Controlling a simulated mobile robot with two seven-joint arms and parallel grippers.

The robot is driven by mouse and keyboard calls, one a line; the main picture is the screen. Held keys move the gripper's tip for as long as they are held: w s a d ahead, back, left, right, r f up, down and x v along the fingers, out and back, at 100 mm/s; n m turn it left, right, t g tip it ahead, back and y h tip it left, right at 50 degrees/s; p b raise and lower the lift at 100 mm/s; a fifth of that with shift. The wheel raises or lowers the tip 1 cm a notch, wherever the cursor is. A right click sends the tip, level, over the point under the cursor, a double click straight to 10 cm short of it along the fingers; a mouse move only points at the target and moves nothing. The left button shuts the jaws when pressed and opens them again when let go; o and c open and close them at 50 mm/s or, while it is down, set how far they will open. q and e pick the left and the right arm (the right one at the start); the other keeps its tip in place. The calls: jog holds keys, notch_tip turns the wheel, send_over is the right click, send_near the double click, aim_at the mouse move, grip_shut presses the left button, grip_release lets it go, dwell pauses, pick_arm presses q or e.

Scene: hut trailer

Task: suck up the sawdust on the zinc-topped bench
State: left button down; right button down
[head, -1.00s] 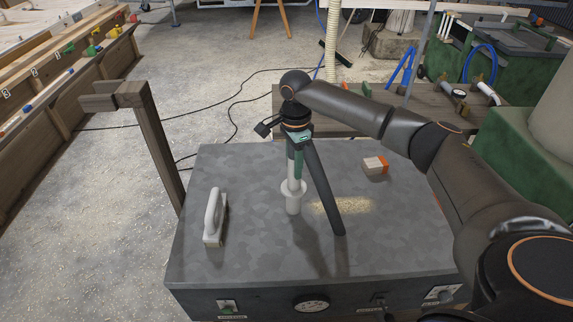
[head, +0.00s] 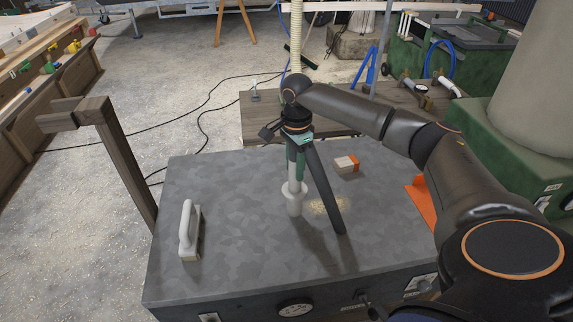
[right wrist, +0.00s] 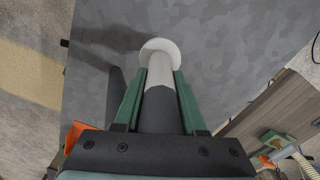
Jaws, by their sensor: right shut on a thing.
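The zinc-topped bench (head: 225,240) has a mottled grey top. A thin pale patch of sawdust (head: 318,206) lies on it right of the centre, partly hidden behind a dark tube. My right gripper (head: 297,165) is over the bench, shut on a suction nozzle (head: 294,203) with a white tip, a round collar and a dark upper part. The white tip points down, just left of the sawdust; I cannot tell whether it touches the top. In the right wrist view the green fingers (right wrist: 161,80) grip the nozzle (right wrist: 160,60) on both sides. My left gripper is out of view.
A white-handled brush or float (head: 188,232) stands at the left of the bench top. A small pale and orange block (head: 345,164) lies behind the sawdust. A wooden post (head: 125,165) rises beside the bench's left side. A low wooden platform (head: 258,122) stands behind.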

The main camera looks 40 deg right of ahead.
jog(key=shift+s+d, duration=3.35)
jog(key=shift+d, duration=2.1)
notch_tip(320, 180, up, 7)
